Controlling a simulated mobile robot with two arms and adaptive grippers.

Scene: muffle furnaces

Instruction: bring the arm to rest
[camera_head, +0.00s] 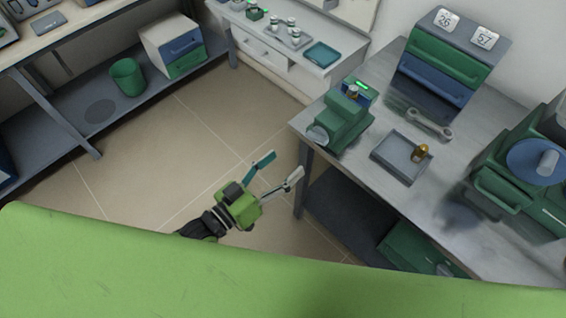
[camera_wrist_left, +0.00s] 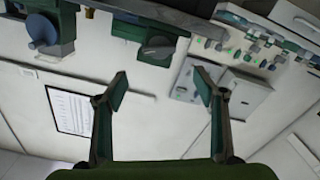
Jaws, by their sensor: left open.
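My left gripper (camera_head: 276,176) is open and empty in the head view. It hangs over the tiled floor, to the left of the metal workbench (camera_head: 386,111), and touches nothing there. In the left wrist view its two fingers (camera_wrist_left: 162,92) stand apart with nothing between them. Beyond them that view shows a pale wall with a posted sheet (camera_wrist_left: 72,112) and a grey control box (camera_wrist_left: 240,97). My right gripper does not show in either view.
The workbench carries a green machine (camera_head: 340,122), a grey tray (camera_head: 392,166) with a small brass-coloured piece (camera_head: 420,152), a wrench (camera_head: 430,124) and a drawer unit (camera_head: 446,62). A white counter (camera_head: 262,42) stands at the back. The floor (camera_head: 150,160) between the benches is clear.

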